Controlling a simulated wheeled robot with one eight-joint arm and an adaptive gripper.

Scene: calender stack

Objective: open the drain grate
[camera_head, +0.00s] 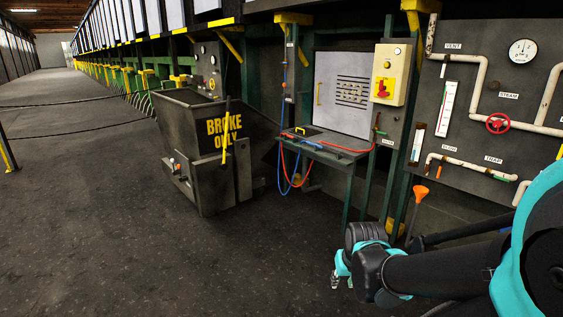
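I cannot make out a drain grate anywhere in this view. My arm, black and teal, reaches in from the right edge. My gripper (340,277) is at its end, low in the picture right of centre, above the dark floor (190,265). It is small and partly hidden by the wrist, so I cannot tell whether its fingers are open or shut. I see nothing held in it.
A grey bin marked "BROKE ONLY" (205,155) stands left of centre. A bench (335,155) with red and blue hoses is behind the gripper. An orange-handled tool (419,195) leans at the right. A pipe panel has a red valve wheel (499,123).

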